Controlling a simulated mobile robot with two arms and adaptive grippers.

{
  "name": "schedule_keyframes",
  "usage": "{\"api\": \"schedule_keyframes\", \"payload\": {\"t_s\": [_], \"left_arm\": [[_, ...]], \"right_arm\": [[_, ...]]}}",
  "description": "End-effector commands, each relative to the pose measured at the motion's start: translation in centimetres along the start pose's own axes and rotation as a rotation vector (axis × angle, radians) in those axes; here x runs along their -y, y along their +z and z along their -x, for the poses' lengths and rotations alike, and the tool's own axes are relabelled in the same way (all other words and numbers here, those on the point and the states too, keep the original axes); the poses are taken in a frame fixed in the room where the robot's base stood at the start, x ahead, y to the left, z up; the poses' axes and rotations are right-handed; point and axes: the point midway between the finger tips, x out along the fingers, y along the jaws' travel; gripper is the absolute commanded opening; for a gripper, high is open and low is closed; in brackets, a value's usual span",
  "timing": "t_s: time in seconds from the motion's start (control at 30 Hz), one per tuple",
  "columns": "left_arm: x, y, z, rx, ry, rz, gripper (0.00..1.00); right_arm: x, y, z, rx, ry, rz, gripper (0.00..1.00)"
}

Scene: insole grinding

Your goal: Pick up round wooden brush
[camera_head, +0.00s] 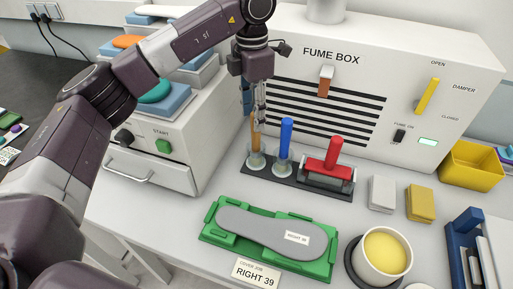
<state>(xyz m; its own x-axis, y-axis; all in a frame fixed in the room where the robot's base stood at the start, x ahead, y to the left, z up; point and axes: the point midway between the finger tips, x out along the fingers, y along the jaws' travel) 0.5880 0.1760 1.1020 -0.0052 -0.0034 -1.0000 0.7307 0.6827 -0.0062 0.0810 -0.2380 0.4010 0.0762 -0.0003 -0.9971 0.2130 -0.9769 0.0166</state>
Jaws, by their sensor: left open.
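A wooden-brown upright handle (256,137), which looks like the round wooden brush, stands in the left place of a dark rack (272,174). A pale round cup or head shows at its foot. My left gripper (259,118) points down at the upper part of this handle, in front of the fume box. Its fingers are open and partly cover the handle's top. I cannot tell whether they touch it. My right gripper is not in view.
A blue-handled tool (286,137) stands close to the right, then a red-handled brush (332,155). The fume box (420,70) rises behind. In front lie a green fixture (213,234) with a grey insole (262,229) and a cup of yellow material (384,251).

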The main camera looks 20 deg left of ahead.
Motion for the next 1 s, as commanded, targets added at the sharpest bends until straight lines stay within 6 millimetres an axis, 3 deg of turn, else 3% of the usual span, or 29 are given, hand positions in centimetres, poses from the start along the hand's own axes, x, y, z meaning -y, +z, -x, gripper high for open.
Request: {"api": "schedule_keyframes", "payload": {"t_s": [0.27,0.63,0.93,1.0], "left_arm": [[0.0,0.0,-2.6,-0.003,-0.002,0.0,0.41],[-0.2,0.7,-7.4,-0.002,-0.002,0.001,0.41],[-0.2,0.8,-8.2,0.001,0.0,0.0,0.41],[-0.2,0.8,-8.2,0.0,0.0,0.0,0.35]], "right_arm": [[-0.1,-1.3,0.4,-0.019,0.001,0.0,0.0],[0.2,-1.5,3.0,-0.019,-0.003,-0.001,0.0],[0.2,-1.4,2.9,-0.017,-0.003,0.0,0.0],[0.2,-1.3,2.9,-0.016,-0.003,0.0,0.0]]}}
